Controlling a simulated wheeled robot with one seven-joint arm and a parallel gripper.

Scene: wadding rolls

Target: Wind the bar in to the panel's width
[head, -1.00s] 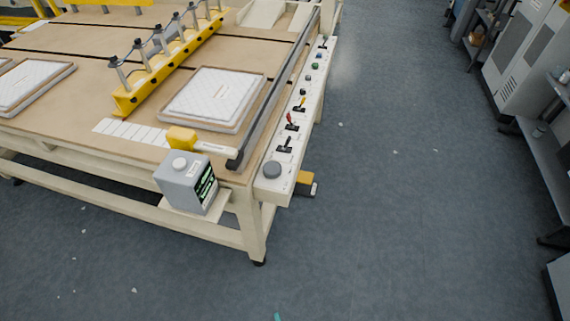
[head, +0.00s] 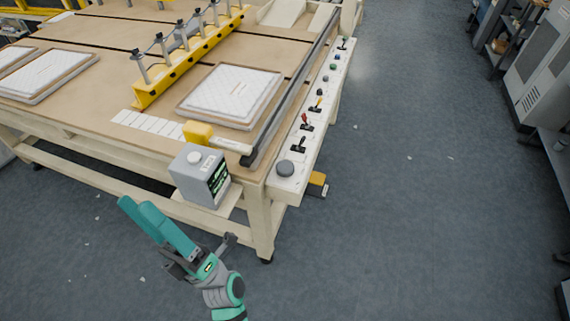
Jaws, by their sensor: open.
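The yellow bar (head: 190,58) carries several grey upright posts and runs across the tan table (head: 120,88). The white quilted panel (head: 232,92) lies flat to its right in a brown frame. A long dark grey bar (head: 290,92) runs along the table's right side, apart from the panel. A small yellow block (head: 198,132) with a pale strip sits at its near end. Below is a grey box (head: 195,178) with a white knob and a lit display, too small to read. My gripper (head: 203,255) is open and empty at the bottom, below the box, touching nothing.
More quilted panels (head: 50,70) lie at left. A cabinet (head: 535,85) stands at far right. The blue-grey floor (head: 420,220) between is open.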

